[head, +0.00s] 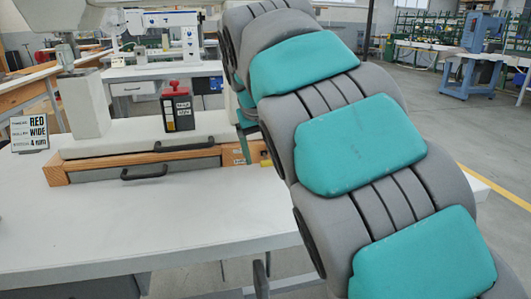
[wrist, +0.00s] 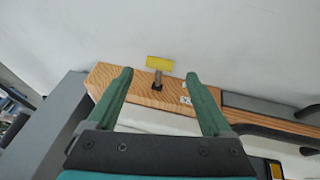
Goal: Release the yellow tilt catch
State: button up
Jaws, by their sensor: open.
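The yellow tilt catch (wrist: 159,63) shows in the wrist view as a small yellow bar on a short dark stem. The stem rises from the wooden end piece (wrist: 135,84) of the press base. My gripper (wrist: 159,73) is open, with its two green fingers on either side of the catch in the picture. A gap shows between the catch and each finger, and I cannot tell how far the fingertips are above it.
The press base has a grey drawer (head: 100,176) with a black handle (head: 145,173). A dark box with a red top (head: 177,107) stands on the base. A printed card (head: 30,134) stands at the left. The white table (head: 150,220) is clear in front.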

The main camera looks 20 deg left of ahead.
jog(key=shift+w+f, duration=0.2)
jog(key=shift+f, duration=0.3)
